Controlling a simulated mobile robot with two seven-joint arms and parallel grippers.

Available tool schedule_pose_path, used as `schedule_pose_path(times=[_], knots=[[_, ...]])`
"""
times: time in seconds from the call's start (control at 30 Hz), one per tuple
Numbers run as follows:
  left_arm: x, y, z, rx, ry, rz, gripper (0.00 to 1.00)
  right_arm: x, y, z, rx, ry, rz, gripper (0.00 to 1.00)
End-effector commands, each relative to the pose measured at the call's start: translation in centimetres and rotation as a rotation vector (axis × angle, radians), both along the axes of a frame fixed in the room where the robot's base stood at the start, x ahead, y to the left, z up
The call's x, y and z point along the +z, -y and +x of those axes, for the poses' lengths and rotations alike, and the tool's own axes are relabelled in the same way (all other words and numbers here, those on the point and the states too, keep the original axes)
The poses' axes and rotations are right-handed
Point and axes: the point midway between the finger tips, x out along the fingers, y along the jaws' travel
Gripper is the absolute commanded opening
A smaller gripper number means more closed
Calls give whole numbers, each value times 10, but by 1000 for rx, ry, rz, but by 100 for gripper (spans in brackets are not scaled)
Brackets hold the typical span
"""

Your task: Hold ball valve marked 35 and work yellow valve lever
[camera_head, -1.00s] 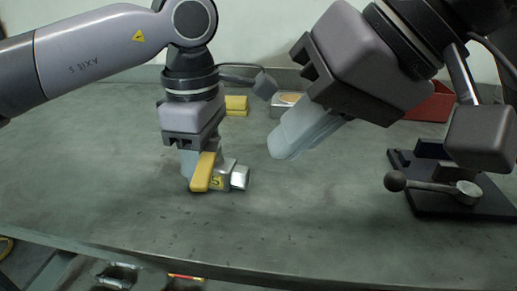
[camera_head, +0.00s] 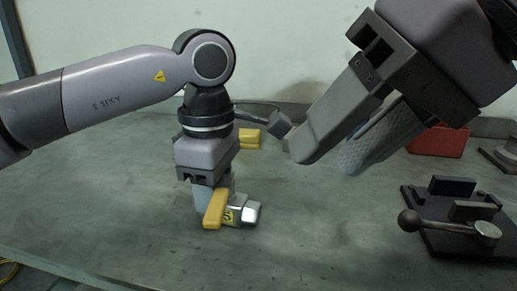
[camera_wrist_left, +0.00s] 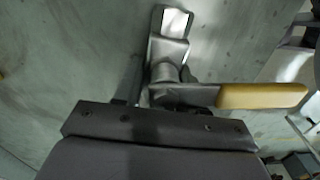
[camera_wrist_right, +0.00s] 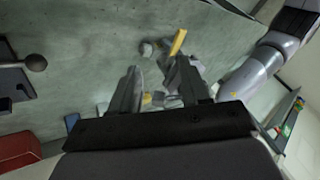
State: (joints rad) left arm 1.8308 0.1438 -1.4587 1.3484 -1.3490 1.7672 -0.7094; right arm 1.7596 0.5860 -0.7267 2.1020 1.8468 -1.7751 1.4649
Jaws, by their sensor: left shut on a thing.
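The ball valve (camera_head: 246,213) is a small silver body on the bench with a yellow label; only a 5 reads clearly. Its yellow lever (camera_head: 214,209) hangs over the side facing the camera. In the left wrist view the valve (camera_wrist_left: 167,50) lies ahead and the lever (camera_wrist_left: 262,95) points right. My left gripper (camera_head: 225,194) is shut on the valve from above; its grip is partly hidden. My right gripper (camera_head: 328,158) is open and empty, up and to the right of the valve. The lever (camera_wrist_right: 178,42) shows beyond its fingers in the right wrist view.
A black fixture plate (camera_head: 455,236) with a ball-ended handle (camera_head: 409,220) sits at the right. A red box (camera_head: 438,141) and yellow blocks (camera_head: 249,138) stand at the back. The bench between valve and fixture is clear.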

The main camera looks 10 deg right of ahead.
Motion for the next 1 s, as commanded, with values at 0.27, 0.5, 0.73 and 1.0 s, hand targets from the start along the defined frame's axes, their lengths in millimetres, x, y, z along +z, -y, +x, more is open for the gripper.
schedule_pose_path(times=[0.27, 0.5, 0.73, 1.0], knots=[[-6, 0, -2, -6, -10, 10, 0, 17, -47, -1, -83, -74, -135, 46], [-6, 0, -2, -6, -9, 11, 0, 27, -87, 0, -266, -90, -289, 46], [-6, 0, -2, -6, -10, 12, 0, 33, -105, 2, -415, -65, -364, 46], [-6, 0, -2, -6, -10, 12, 0, 21, -108, 9, -459, -57, -382, 46]])
